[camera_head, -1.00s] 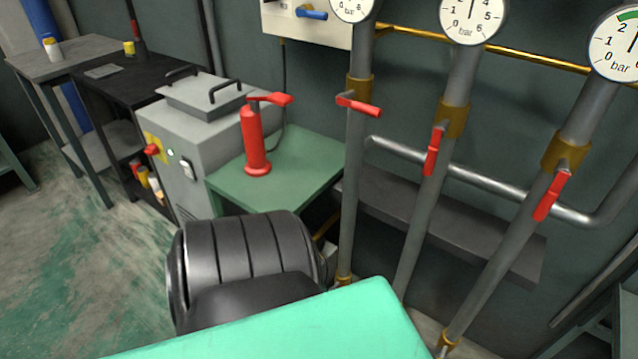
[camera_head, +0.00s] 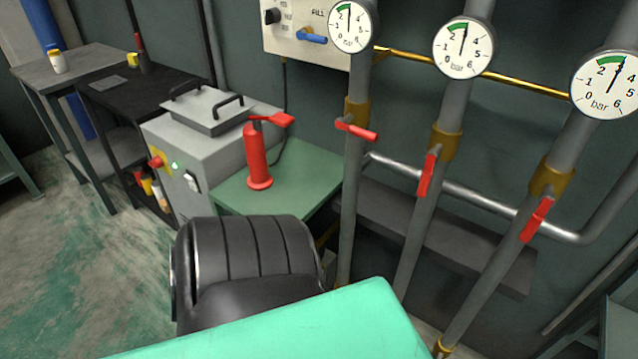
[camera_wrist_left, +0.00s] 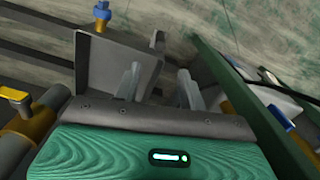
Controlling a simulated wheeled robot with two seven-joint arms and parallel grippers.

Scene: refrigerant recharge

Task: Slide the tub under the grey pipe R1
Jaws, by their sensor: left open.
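In the left wrist view my left gripper (camera_wrist_left: 160,75) is open, its two pale fingers apart. A grey, box-like thing with thin walls (camera_wrist_left: 100,62), possibly the tub, lies just beyond and partly between the fingers. I cannot tell whether they touch it, and the gripper's body hides its near part. In the head view three upright grey pipes stand at the wall: a left pipe (camera_head: 354,190), a middle pipe (camera_head: 419,220) and a right pipe (camera_head: 505,265). No R1 label is readable. My left gripper is hidden there, and my right gripper is not in view.
The pipes carry red levers, such as the middle one (camera_head: 427,174). A green table (camera_head: 310,173) holds a red cylinder (camera_head: 257,155) beside a grey machine (camera_head: 185,135). A dark ledge (camera_head: 450,235) runs behind the pipes. A blue-topped valve (camera_wrist_left: 102,14) shows in the left wrist view.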

